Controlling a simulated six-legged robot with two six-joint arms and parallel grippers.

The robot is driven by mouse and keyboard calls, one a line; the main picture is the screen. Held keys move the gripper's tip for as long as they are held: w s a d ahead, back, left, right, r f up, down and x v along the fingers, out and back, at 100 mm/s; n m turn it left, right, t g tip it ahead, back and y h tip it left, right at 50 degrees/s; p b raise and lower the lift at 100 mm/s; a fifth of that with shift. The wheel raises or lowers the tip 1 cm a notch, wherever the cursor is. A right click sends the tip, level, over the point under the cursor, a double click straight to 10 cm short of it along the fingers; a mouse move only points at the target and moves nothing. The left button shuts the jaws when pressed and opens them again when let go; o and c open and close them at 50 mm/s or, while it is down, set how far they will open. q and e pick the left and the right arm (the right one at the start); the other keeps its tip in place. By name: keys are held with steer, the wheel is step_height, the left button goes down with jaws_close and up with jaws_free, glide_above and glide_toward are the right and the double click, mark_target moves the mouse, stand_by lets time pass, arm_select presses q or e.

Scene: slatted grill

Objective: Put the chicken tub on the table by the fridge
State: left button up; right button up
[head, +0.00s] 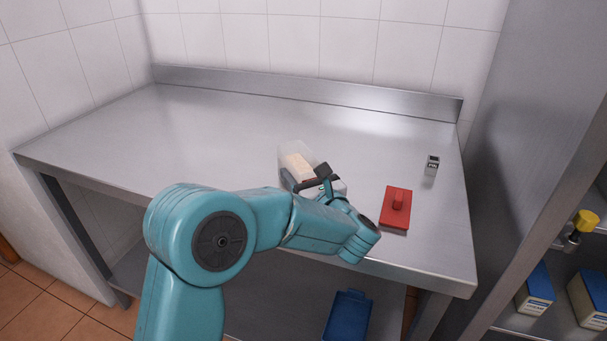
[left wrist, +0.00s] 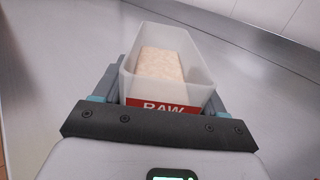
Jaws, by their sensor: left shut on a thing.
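The chicken tub (left wrist: 200,92) is a translucent white tub with a pale block inside and a red label reading "RAW". In the head view the tub (head: 293,153) is at the front middle of the steel table (head: 200,130), partly hidden behind my gripper. My left gripper (head: 318,182) is shut on the tub, with a finger on each side of it in the left wrist view (left wrist: 155,90). The tub looks upright; I cannot tell whether its base touches the tabletop. My right gripper is not in view.
A red press with a handle (head: 396,208) lies right of the tub. A small dark-and-silver device (head: 432,165) stands farther right. A blue tray (head: 347,316) is below the table. The table's left and back are clear.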

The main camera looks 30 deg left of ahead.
arm_select(q)
steer(key=o, duration=1.6)
steer(key=shift+c, duration=0.2)
steer(key=shift+r+p, duration=0.2)
steer(key=shift+p, duration=0.2)
steer(key=b+v, duration=0.2)
steer(key=v, duration=1)
steer(key=shift+d+f, duration=0.1)
steer(key=shift+f, duration=0.05)
steer(key=shift+s, duration=0.1)
